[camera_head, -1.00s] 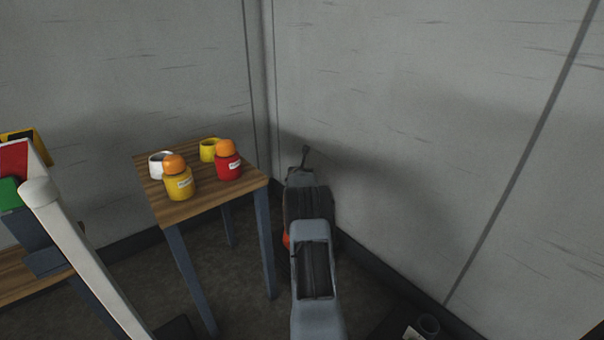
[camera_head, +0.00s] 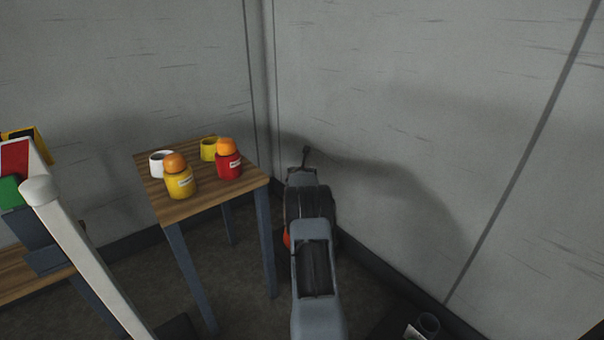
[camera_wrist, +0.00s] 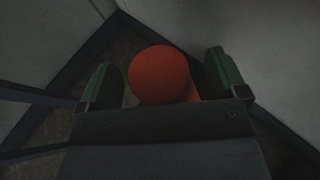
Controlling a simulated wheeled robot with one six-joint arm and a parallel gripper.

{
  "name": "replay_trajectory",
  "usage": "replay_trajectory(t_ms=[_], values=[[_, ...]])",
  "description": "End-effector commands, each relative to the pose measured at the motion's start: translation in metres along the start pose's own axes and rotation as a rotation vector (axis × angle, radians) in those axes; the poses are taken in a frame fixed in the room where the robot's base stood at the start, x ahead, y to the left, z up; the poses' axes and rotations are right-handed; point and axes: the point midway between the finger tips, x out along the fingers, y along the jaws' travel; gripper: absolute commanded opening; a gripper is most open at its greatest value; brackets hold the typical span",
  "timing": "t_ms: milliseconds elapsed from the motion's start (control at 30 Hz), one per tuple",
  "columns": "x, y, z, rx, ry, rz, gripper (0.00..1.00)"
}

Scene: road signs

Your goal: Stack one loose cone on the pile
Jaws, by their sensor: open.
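An orange-red rounded shape, seemingly a cone (camera_wrist: 160,75) viewed from above, shows in the wrist view between the two green fingers of my gripper (camera_wrist: 162,70). The fingers are spread wide, with a gap to the orange shape on both sides. More orange shows at its lower right, partly hidden by the gripper body. In the head view only a sliver of orange (camera_head: 287,239) shows at the left side of my arm, which hides the rest and the gripper. I cannot tell whether it is a single cone or a pile.
A small wooden table (camera_head: 205,208) left of my arm carries a yellow bottle (camera_head: 180,183), a red bottle (camera_head: 228,166), a white mug (camera_head: 159,165) and a yellow mug (camera_head: 208,150). Grey walls meet in a corner close behind my arm.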

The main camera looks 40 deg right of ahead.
Motion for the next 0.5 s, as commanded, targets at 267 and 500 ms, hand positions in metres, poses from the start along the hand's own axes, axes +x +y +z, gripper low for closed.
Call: replay_trajectory(t_ms=[267, 500], values=[[-0.029, 0.0, 0.005, -0.002, -0.005, 0.0, 0.91], [-0.074, 0.0, 0.005, -0.001, -0.009, 0.0, 0.91]])
